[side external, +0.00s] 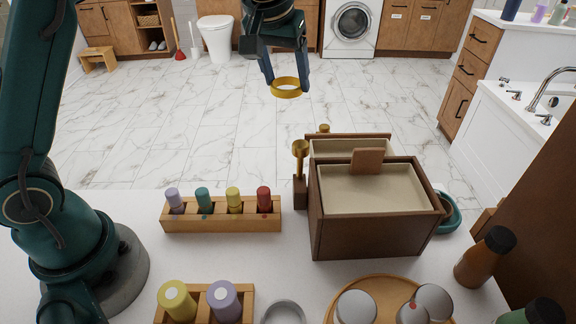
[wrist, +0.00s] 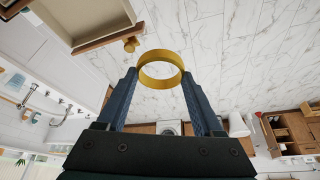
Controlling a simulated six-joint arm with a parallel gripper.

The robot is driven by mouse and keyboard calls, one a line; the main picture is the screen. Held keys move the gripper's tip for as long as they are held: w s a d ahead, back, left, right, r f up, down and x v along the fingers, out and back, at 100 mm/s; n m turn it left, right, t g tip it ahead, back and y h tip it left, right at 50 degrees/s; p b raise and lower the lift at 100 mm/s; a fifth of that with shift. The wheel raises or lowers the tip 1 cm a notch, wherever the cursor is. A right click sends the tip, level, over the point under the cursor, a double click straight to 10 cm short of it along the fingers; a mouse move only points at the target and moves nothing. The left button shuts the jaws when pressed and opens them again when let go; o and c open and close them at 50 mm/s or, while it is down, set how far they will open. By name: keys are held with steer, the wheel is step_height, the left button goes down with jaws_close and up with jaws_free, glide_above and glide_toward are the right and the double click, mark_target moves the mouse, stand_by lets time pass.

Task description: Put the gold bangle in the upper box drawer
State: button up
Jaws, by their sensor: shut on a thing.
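The gold bangle (side external: 286,94) is in the air beyond the far edge of the counter. My gripper (side external: 288,83) is shut on it, with the ring between the fingertips. The wrist view shows the bangle (wrist: 160,83) at the tips of both fingers (wrist: 161,80). The brown wooden box (side external: 336,222) stands on the counter, below and to the right of the bangle. A cream-lined drawer (side external: 348,136) sticks out from its far side, with a gold knob (side external: 323,128). The drawer's front and knob (wrist: 131,44) show at upper left in the wrist view. The box hides part of the drawer.
A gold-topped wooden stand (side external: 299,165) is close left of the box. A rack of small bottles (side external: 221,216) lies further left. A teal dish (side external: 449,212) and brown bottle (side external: 483,260) are at right. A round tray (side external: 335,296) is in front. Air around the bangle is clear.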

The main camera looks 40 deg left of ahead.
steer(key=shift+a+f, duration=0.25)
steer(key=shift+f, duration=0.1)
steer(key=w+d+f, duration=0.1)
steer(key=d+f, duration=0.1)
steer(key=d, duration=0.1)
steer(key=w+d+f, duration=0.1)
steer(key=d+f, duration=0.1)
steer(key=d, duration=0.2)
steer(key=d+f, duration=0.3)
steer(key=d, duration=0.1)
steer(key=shift+w, duration=0.4)
steer(key=shift+f, duration=1.9)
steer(key=o, duration=1.1)
steer(key=shift+f, duration=0.15)
steer(key=shift+c, duration=0.2)
